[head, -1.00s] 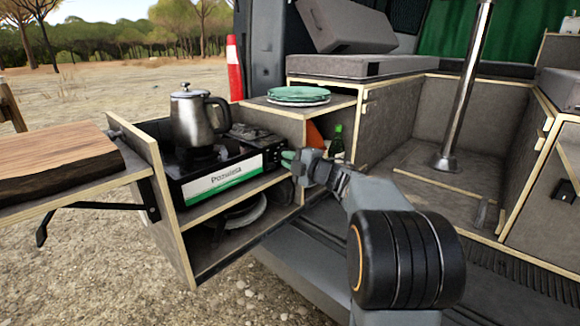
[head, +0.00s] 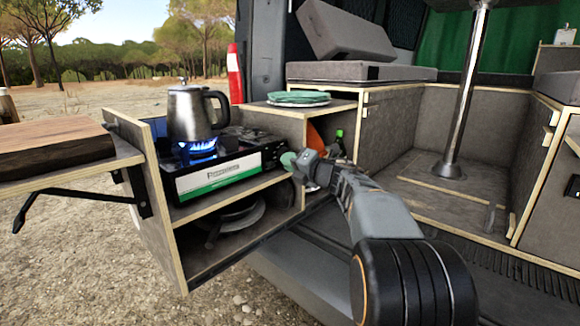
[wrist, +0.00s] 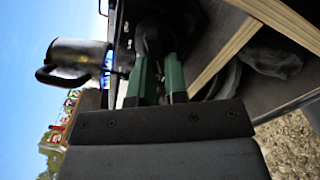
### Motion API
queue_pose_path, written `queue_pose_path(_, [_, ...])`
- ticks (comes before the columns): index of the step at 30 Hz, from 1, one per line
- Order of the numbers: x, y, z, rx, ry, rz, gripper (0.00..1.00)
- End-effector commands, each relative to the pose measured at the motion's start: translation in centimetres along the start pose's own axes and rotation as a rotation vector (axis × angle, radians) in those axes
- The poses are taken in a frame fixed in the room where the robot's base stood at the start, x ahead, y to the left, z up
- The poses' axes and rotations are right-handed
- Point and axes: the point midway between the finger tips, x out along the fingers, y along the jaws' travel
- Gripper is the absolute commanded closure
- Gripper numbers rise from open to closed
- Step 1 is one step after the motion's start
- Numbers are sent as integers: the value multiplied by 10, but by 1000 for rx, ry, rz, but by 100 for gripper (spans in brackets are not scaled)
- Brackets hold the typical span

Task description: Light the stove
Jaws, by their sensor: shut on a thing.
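The camping stove (head: 222,176) stands on the upper shelf of the pulled-out kitchen unit. A blue flame (head: 198,148) burns on it under a steel kettle (head: 192,114) with a dark handle. My gripper (head: 289,160) is at the right end of the stove's front. In the wrist view its green fingers (wrist: 159,68) are shut on a dark part, seemingly the stove's knob (wrist: 152,40), which is mostly hidden between them. The kettle (wrist: 80,53) and the flame (wrist: 107,64) also show there at the left.
Green plates (head: 298,98) sit on the counter right of the stove. A bottle (head: 339,138) and an orange item (head: 315,136) stand in the opening behind my gripper. A pan (head: 238,214) lies on the lower shelf. A wooden board (head: 50,148) rests on the left side table.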

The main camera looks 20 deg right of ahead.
Motion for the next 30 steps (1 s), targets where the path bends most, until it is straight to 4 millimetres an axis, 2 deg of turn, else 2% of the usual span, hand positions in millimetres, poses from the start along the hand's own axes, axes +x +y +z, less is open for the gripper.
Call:
queue_pose_path(18, [0, 0, 1, -32, -3, 0, 100])
queue_pose_path(19, [0, 0, 1, -32, -3, 0, 84])
queue_pose_path(21, [0, 0, 1, -32, -2, 0, 77])
queue_pose_path(26, [0, 0, 1, -31, -1, 0, 62])
queue_pose_path(30, [0, 0, 0, -31, -1, 0, 61])
